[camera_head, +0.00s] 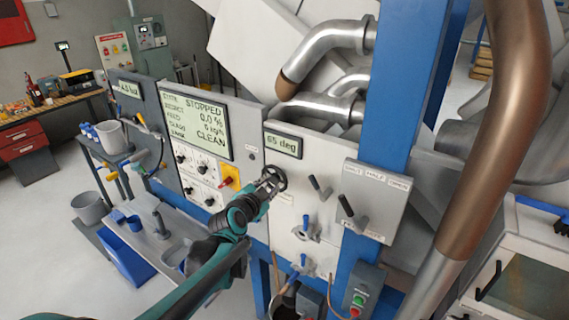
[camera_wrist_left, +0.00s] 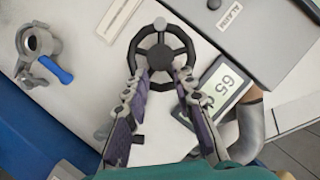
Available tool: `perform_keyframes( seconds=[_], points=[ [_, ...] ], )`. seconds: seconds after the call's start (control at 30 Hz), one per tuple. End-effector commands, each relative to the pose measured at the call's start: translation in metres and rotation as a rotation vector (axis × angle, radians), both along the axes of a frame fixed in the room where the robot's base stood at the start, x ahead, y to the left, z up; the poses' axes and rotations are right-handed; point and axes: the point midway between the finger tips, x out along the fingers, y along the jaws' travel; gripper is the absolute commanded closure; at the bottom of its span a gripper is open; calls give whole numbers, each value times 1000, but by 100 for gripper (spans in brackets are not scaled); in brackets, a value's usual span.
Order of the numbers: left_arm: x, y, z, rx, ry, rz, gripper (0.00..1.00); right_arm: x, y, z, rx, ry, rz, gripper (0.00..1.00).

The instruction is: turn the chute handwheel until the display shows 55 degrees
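The chute handwheel (camera_head: 275,176) is a small dark spoked wheel on the pale front panel. It also shows in the left wrist view (camera_wrist_left: 162,51), with a knob at its rim. The display (camera_head: 283,145) above it reads 65 deg; in the left wrist view the display (camera_wrist_left: 219,88) is partly covered by a finger. My left gripper (camera_head: 267,185) is at the wheel. In the left wrist view its two fingers (camera_wrist_left: 162,76) stand apart and overlap the wheel's lower rim on both sides; whether they touch it I cannot tell. My right gripper is out of view.
Right of the wheel are dark levers (camera_head: 320,188) and a lever box (camera_head: 376,200). Blue-handled valves (camera_head: 306,230) sit below. A large status screen (camera_head: 197,121) reads STOPPED, with knobs and a red switch (camera_head: 225,182) beneath. A blue post (camera_head: 408,90) and brown pipe (camera_head: 500,120) stand at right.

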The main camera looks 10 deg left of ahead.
Motion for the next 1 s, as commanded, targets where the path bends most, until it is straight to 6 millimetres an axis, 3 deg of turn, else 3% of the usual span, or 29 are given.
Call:
perform_keyframes(
  seconds=[0.5, 0.93, 1.0],
  points=[
    [64, -5, -19, 5, -3, -1, 74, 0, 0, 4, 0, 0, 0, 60],
    [74, -6, -23, 4, -2, -1, 74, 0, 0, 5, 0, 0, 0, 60],
    [74, -6, -23, 4, -2, -1, 93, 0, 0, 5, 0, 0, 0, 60]
  ],
)
